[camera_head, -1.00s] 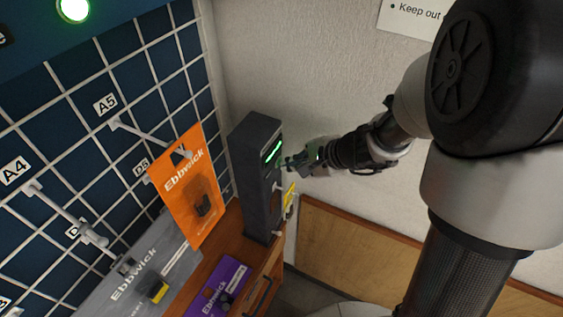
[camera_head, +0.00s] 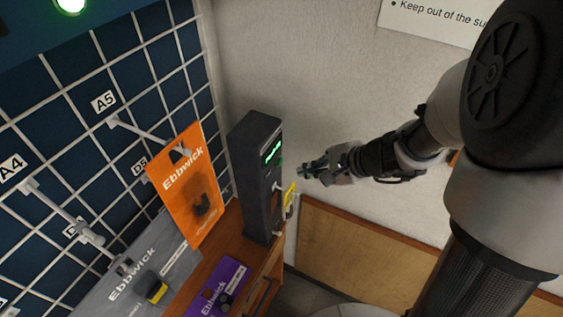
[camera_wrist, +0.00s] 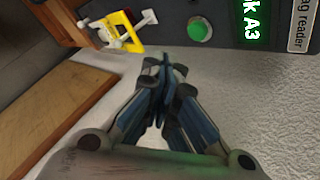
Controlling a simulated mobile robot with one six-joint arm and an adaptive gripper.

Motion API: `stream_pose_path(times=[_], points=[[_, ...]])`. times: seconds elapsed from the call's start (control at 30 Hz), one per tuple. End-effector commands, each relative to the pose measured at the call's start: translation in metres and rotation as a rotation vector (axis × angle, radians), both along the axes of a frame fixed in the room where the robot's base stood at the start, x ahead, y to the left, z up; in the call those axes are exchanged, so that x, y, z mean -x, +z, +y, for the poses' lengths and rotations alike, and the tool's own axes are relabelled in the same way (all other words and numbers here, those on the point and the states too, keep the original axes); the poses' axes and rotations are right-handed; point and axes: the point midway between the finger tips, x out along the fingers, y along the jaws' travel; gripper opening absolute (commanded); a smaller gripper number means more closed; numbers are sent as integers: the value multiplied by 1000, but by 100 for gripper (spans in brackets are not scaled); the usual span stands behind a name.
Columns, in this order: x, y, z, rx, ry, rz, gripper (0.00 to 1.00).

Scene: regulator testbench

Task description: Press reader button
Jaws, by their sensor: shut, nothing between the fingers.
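The tag reader (camera_head: 255,178) is a tall dark grey box standing on the wooden cabinet, with a lit green display on its face. In the wrist view its face (camera_wrist: 226,28) carries a round green button (camera_wrist: 199,29), a display (camera_wrist: 256,18) ending in "k A3" and a "reader" label. My gripper (camera_head: 306,171) is to the right of the reader, apart from it. In the wrist view my gripper (camera_wrist: 165,66) has its blue fingers closed together and empty, with the tips just below the button in the picture. The button is not covered.
A yellow tag (camera_wrist: 119,31) hangs on a white hook beside the button. Orange (camera_head: 187,187), grey (camera_head: 140,278) and purple (camera_head: 216,287) Ebbwick packages are left of or below the reader. A blue grid board (camera_head: 100,120) stands left. The pale wall (camera_head: 320,90) is behind.

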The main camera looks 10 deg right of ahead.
Motion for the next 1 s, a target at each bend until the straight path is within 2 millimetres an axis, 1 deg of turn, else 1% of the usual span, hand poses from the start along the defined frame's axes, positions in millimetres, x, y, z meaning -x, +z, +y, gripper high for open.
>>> stream_pose_path(times=[0.1,0.23,0.77,0.87,0.97,1.0], points=[[7,0,-10,0,-3,-1,0],[11,0,-16,0,-1,-1,0],[12,1,-16,2,4,-1,0],[18,10,-7,25,52,-14,0],[36,30,15,91,184,-44,0],[47,39,25,134,257,-58,0]])
